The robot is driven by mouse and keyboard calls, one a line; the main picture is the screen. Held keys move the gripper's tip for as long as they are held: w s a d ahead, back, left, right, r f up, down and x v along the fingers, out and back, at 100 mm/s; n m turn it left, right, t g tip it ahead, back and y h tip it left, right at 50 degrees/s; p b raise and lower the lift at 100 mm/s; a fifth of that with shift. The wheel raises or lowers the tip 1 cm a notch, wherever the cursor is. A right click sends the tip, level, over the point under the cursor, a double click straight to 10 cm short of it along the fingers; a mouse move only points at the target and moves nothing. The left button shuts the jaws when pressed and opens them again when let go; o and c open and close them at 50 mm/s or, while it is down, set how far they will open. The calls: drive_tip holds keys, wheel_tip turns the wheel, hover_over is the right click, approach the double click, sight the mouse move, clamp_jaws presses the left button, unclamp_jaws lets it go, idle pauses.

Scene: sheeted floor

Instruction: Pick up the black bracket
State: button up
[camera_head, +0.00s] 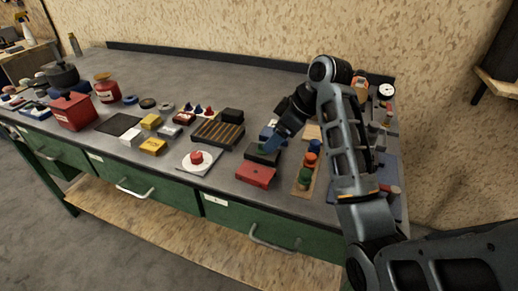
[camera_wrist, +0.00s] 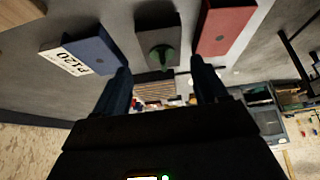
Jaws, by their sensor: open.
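A dark block with a green knob (camera_wrist: 143,24) shows at the top middle of the wrist view, and in the head view it is the dark block (camera_head: 258,159) behind a red block. It is the black part closest to my gripper; I cannot tell whether it is the bracket. My gripper (camera_wrist: 161,78) is open and empty, its two blue fingers apart. In the head view my gripper (camera_head: 274,145) is just above the dark block, hiding part of it. Another black block (camera_head: 232,115) lies farther back, left of my gripper.
A red block (camera_wrist: 224,30) and a blue block (camera_wrist: 92,50) with a P120 sheet flank the dark block. A wooden strip with coloured knobs (camera_head: 306,173) stands to the right. A slotted tray (camera_head: 217,134) and a white disc (camera_head: 197,166) lie left.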

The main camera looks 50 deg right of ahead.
sight(250, 154)
drive_tip(key=shift+p+x, duration=0.3)
drive_tip(key=shift+x, duration=2.7)
drive_tip(key=shift+a, duration=0.1)
drive_tip(key=c, duration=1)
drive_tip(key=shift+r, duration=0.25)
